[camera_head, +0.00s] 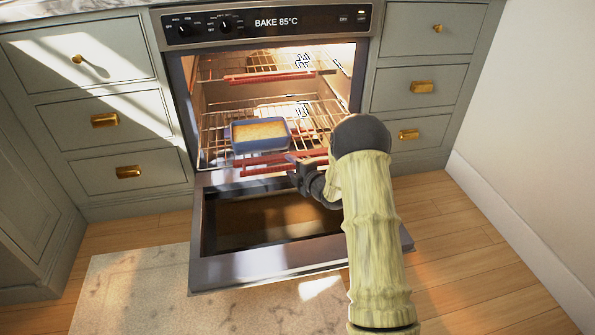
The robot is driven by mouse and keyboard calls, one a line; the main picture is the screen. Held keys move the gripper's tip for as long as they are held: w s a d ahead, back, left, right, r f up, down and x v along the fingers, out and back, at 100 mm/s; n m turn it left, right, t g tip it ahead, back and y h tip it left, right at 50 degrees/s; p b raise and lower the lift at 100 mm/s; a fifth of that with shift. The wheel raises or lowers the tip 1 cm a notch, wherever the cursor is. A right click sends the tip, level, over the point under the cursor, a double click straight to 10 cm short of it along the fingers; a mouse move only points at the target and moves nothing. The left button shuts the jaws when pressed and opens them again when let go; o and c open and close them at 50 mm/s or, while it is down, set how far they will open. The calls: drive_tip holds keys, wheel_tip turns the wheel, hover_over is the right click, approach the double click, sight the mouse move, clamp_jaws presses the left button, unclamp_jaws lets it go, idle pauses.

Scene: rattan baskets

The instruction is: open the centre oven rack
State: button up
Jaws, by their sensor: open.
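The oven (178,95) has its door (268,262) folded down and open. Inside, one wire rack (215,133) carries a blue rectangular pan (261,147) of golden baked food. This rack has red bars (262,165) along its front edge. Another wire rack with a red front bar (262,77) sits higher up. I cannot tell for sure which rack counts as the centre one. My gripper (293,168) is open at the front of the rack with the pan, close to the red bars. Whether it touches them is unclear. My forearm hides the right part of the door.
Grey-green drawers (97,121) with brass knobs flank the oven on both sides. A white wall (548,110) stands at the right. A pale patterned mat (130,295) lies on the wooden floor in front. Open floor shows right of the door.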

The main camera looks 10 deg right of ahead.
drive_tip(key=p+v, duration=0.6)
drive_tip(key=v, duration=1.1)
drive_tip(key=shift+s, duration=0.25)
drive_tip(key=shift+r, duration=0.1)
drive_tip(key=s+a+r+m+g+h+p, duration=0.1)
drive_tip(key=s+r+m+g+h+p, duration=0.25)
drive_tip(key=r+m, duration=0.4)
drive_tip(key=s+a+r+m+g+h+p, duration=0.1)
drive_tip(key=s+r+m+g+h+p, duration=0.3)
drive_tip(key=r+m, duration=0.35)
drive_tip(key=s+a+r+m+g+y+p, duration=0.1)
drive_tip(key=s+a+r+m+g+p, duration=0.2)
drive_tip(key=s, duration=0.4)
drive_tip(key=s+a+r+m+g+p, duration=0.2)
drive_tip(key=s+r+m, duration=0.2)
drive_tip(key=s, duration=0.4)
drive_tip(key=w+p+v, duration=0.3)
drive_tip(key=p+v, duration=1.5)
drive_tip(key=w+d+r+p+v, duration=0.1)
drive_tip(key=w+p+v, duration=0.3)
drive_tip(key=p+v, duration=1.4)
drive_tip(key=shift+w+r+p, duration=0.3)
drive_tip(key=shift+r+p, duration=0.35)
drive_tip(key=shift+a, duration=0.15)
drive_tip(key=shift+c, duration=0.5)
